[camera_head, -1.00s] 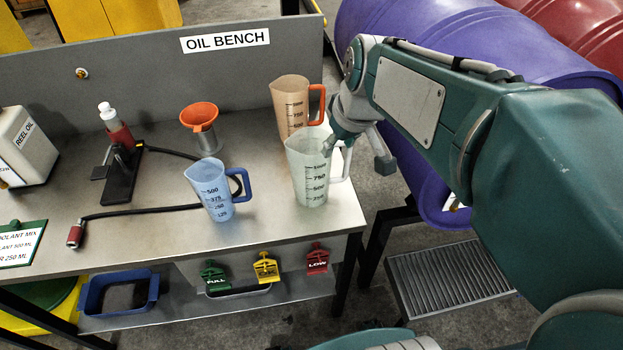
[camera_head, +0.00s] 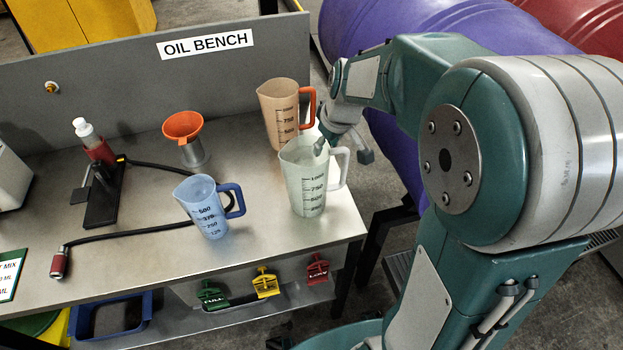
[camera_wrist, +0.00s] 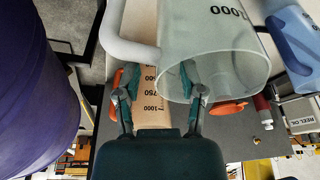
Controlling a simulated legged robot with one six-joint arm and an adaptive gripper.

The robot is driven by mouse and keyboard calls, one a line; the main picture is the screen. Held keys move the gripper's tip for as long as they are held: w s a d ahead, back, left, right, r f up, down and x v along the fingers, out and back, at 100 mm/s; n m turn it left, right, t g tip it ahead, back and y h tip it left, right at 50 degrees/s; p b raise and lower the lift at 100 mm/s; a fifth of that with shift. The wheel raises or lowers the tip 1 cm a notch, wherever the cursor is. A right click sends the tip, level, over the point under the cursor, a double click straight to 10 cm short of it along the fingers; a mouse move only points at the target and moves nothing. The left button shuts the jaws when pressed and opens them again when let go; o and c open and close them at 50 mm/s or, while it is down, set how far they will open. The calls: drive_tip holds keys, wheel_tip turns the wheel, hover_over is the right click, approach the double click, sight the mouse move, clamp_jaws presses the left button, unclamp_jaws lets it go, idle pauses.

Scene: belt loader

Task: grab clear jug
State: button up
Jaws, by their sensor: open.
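The clear jug (camera_head: 308,185), translucent with black marks and a white handle on its right, stands upright near the bench's right front corner. In the wrist view the clear jug (camera_wrist: 215,45) fills the upper middle, its open rim toward me and its handle at the upper left. My gripper (camera_wrist: 160,76) is open and empty, its fingers pointing at the jug's handle side. The right finger overlaps the rim and may be inside it; the left is near the handle. In the head view my gripper (camera_head: 338,142) is at the jug's rim, partly hidden behind it.
An orange-handled jug (camera_head: 278,112) stands close behind the clear jug. A blue jug (camera_head: 206,210) is to its left, and an orange funnel (camera_head: 183,126) is farther back. A purple drum (camera_head: 395,165) lies right of the bench (camera_head: 270,235). Bare bench lies in front of the jugs.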

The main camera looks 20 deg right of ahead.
drive_tip(key=x, duration=0.2)
drive_tip(key=shift+w+a+f, duration=0.1)
drive_tip(key=shift+w+f, duration=0.05)
drive_tip(key=shift+f, duration=0.2)
clamp_jaws()
